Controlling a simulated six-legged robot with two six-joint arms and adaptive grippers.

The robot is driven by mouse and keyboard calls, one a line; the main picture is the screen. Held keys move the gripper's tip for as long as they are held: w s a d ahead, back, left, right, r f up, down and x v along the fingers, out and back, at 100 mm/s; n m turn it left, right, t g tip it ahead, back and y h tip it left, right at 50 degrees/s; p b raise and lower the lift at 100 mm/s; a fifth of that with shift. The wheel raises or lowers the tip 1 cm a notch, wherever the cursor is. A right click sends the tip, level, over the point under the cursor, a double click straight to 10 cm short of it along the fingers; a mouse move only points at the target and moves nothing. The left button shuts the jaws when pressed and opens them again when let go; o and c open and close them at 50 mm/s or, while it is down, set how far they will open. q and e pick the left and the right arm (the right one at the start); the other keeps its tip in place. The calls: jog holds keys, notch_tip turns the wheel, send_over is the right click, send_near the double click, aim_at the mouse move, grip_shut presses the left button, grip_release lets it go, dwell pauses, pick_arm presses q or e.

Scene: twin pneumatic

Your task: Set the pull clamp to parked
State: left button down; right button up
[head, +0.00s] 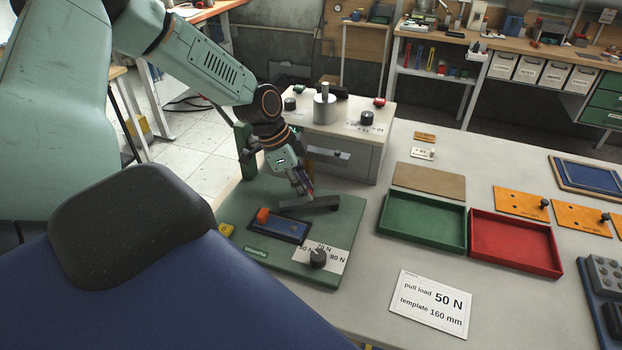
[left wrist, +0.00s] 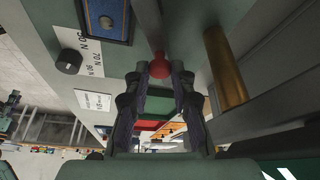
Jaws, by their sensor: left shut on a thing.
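The pull clamp's green base plate (head: 232,212) lies on the table, with a dial knob (head: 318,258) beside a white force scale at its front right. A dark bar (head: 312,203) lies over the plate just below my left gripper (head: 304,188). In the left wrist view, my left gripper (left wrist: 160,72) is shut on a red ball knob (left wrist: 160,66) at the end of a dark lever (left wrist: 148,22). The ball sits between the fingertips. In the head view the fingers hide the ball. My right gripper is not in view.
A grey box (head: 345,150) with knobs stands behind the plate. A green tray (head: 421,222) and a red tray (head: 515,243) lie to the right. A card (head: 432,302) reads pull load 50 N, template 160 mm. A brass cylinder (left wrist: 225,65) is close beside the gripper.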

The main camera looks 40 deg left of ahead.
pick_arm(q)
jog(key=shift+w+a+m+b, duration=0.15)
jog(key=shift+m+b, duration=0.15)
jog(key=shift+b, duration=0.15)
dwell(0.4)
jog(key=c, duration=1.1)
grip_release()
jog(key=shift+c, duration=0.2)
